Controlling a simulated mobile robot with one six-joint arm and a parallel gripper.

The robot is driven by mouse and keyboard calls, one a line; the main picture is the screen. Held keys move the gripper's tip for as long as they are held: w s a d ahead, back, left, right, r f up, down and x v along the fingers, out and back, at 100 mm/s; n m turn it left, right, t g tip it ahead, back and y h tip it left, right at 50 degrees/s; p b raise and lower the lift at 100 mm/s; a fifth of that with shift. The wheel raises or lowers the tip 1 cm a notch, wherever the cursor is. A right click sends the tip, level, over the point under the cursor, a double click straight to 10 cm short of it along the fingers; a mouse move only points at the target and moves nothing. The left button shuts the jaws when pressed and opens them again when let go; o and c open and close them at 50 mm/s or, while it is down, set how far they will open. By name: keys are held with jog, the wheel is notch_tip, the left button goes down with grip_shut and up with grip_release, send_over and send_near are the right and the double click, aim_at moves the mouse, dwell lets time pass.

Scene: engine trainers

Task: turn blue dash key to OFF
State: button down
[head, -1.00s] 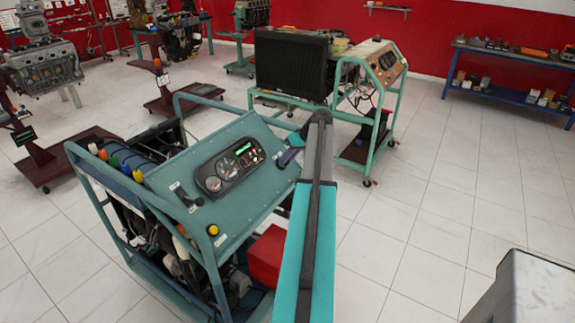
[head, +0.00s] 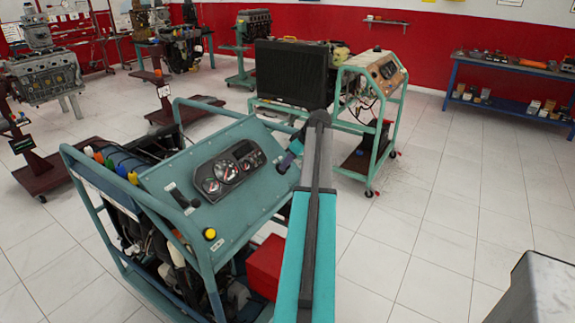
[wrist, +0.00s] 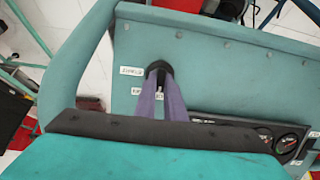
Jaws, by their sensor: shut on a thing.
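The blue dash panel (head: 215,215) slopes on a blue tube-frame engine stand. Its gauge cluster (head: 233,169) is dark, with no lit display or lamps. The black ignition key (wrist: 159,70) sits in the panel, between the purple fingers of my gripper (wrist: 162,88) in the wrist view. My gripper is shut on the key. Small white labels lie beside and below it, too small to read surely. In the head view my gripper (head: 287,162) is at the panel's right end, and the key is hidden there.
A red box (head: 265,267) sits low in the stand under my arm. A radiator trainer (head: 292,75) stands behind.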

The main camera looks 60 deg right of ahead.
jog(key=shift+f, duration=0.1)
jog(key=c, duration=1.8)
grip_release()
jog(key=shift+c, duration=0.2)
jog(key=b+v, duration=0.2)
jog(key=v, duration=1.2)
jog(key=shift+f, duration=0.1)
